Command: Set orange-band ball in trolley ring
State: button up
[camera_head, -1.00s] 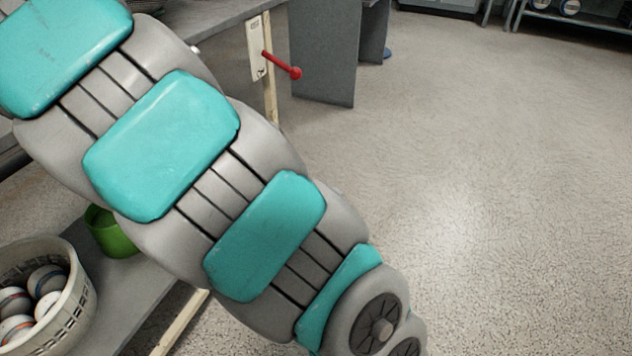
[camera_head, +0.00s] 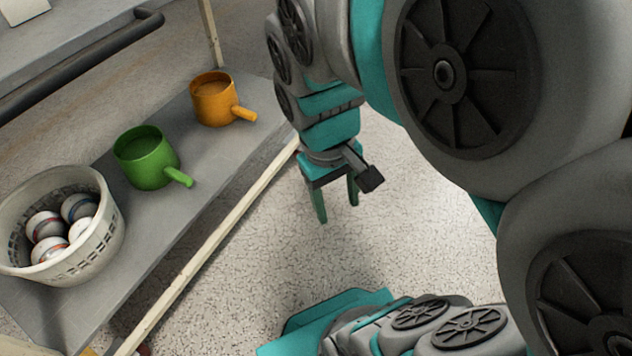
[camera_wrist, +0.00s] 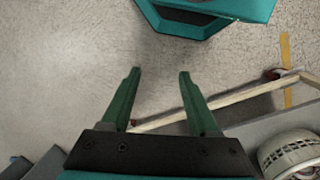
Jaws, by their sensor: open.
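Several white balls with coloured bands lie in a pale basket (camera_head: 98,250) at the left of the head view. One ball (camera_head: 48,249) low in the basket seems to carry an orange or reddish band; the bands are too small to tell surely. My gripper (camera_head: 337,208) is open and empty. It points down over the floor, to the right of the shelf and apart from the basket. In the wrist view its fingers (camera_wrist: 160,74) are spread, and the basket (camera_wrist: 288,150) shows at the lower right. I cannot make out a trolley ring in either view.
The basket, a green mug (camera_head: 146,158) and an orange mug (camera_head: 214,100) stand on a grey shelf (camera_head: 150,228) with a cream front rail. A dark bar (camera_head: 80,62) runs above the shelf at upper left.

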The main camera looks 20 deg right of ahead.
jog(key=s+a+f+g+y, duration=0.1)
jog(key=s+a+f, duration=0.2)
jog(key=s, duration=0.3)
jog(key=shift+f+m, duration=0.25)
jog(key=shift+m, duration=0.15)
jog(key=shift+r, duration=0.1)
